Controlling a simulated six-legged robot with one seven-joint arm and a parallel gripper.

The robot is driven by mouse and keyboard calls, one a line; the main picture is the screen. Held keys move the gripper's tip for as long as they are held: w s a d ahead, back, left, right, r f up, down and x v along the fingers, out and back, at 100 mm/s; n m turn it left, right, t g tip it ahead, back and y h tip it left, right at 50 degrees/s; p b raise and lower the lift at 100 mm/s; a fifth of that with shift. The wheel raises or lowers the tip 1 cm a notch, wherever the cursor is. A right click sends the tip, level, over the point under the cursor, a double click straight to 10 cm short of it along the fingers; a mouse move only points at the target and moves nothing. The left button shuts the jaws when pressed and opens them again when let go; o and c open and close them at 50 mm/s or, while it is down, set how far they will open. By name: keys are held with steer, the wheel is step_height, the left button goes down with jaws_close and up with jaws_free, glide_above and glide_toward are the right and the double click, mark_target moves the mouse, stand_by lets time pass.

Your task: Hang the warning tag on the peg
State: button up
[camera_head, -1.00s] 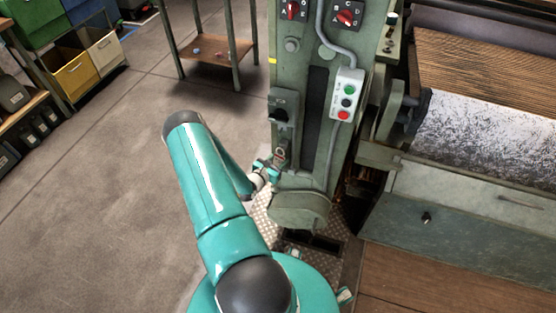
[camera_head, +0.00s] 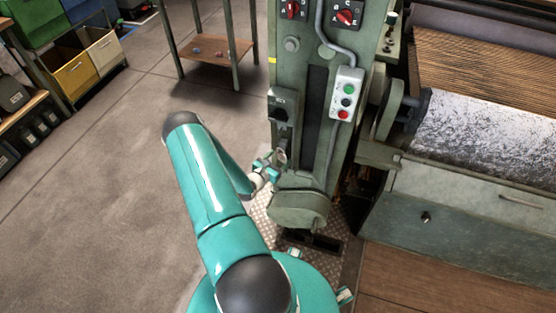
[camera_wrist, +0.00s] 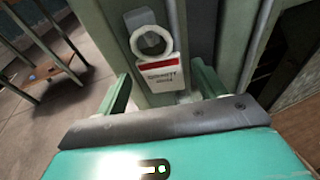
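The warning tag (camera_wrist: 162,74) is a white plate with a red band and dark lettering, below a pale ring (camera_wrist: 153,41) in the wrist view. The ring lies against a grey bracket (camera_wrist: 139,18) on the green machine column. The peg is not clearly distinguishable, so I cannot tell whether the ring is around it. My gripper (camera_wrist: 160,71) is open, one finger on each side of the tag with gaps visible between. In the head view, my gripper (camera_head: 268,167) is small beside the column's lower left face, and the ring (camera_head: 281,157) shows faintly beside it.
The green column (camera_head: 311,165) carries a button box (camera_head: 346,94), a dark switch (camera_head: 281,108) and a grey conduit. A roller machine (camera_head: 485,140) stands to the right. A small table (camera_head: 212,50) and bins (camera_head: 76,76) stand at the back left. Floor on the left is clear.

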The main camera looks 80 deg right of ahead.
steer(key=v, duration=1.3)
steer(key=shift+w+a, duration=0.2)
steer(key=shift+a, duration=0.15)
steer(key=shift+r, duration=0.1)
steer(key=w+a+r+m+g+y, duration=0.1)
steer(key=w+a+r+m+y, duration=0.35)
steer(key=r, duration=0.75)
steer(key=w+a+r+m+y, duration=0.1)
steer(key=w+a+r+m, duration=0.65)
steer(key=r, duration=0.55)
steer(key=a+r+t+y, duration=0.3)
steer(key=a+r, duration=0.4)
steer(key=a, duration=0.3)
steer(key=a+r+m+t+y, duration=0.1)
steer(key=a+r+t+y, duration=0.2)
steer(key=a, duration=0.8)
steer(key=a+r+m+t+y, duration=0.1)
steer(key=a+r+t+y, duration=0.2)
steer(key=a+r+t, duration=0.3)
steer(key=a+r, duration=0.5)
steer(key=r, duration=0.1)
steer(key=shift+a, duration=0.25)
